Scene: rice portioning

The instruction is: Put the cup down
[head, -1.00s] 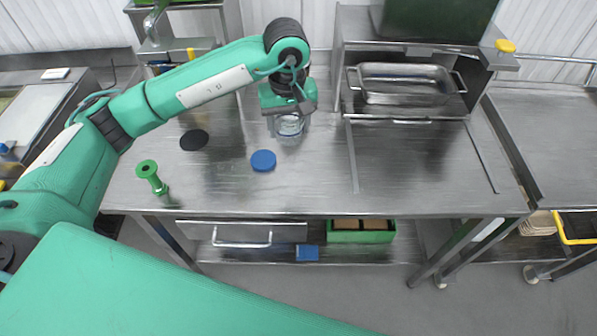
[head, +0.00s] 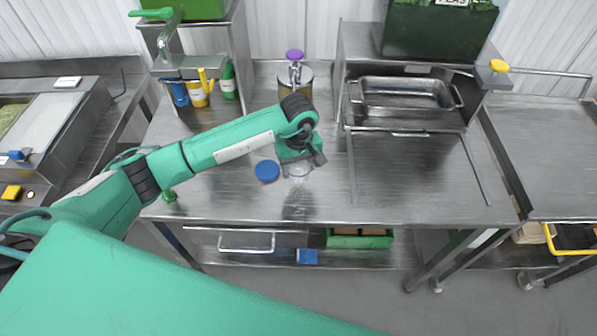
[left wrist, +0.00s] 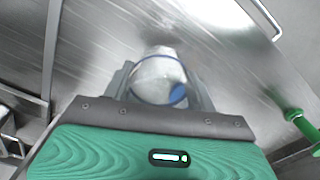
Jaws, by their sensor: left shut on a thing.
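A clear cup (head: 299,172) is held by my left gripper (head: 302,160) over the steel table (head: 400,195), just right of a flat blue disc (head: 267,171). In the left wrist view the cup (left wrist: 156,72) sits between the two fingers of my left gripper (left wrist: 160,88), and I look into its round rim. The gripper is shut on the cup. I cannot tell whether the cup's base touches the table. My right gripper is not in view.
A green-handled object (head: 169,196) stands near the table's left front. A steel pan (head: 408,97) lies on the shelf at the back right. A canister with a purple top (head: 295,55) and several bottles (head: 200,88) stand at the back.

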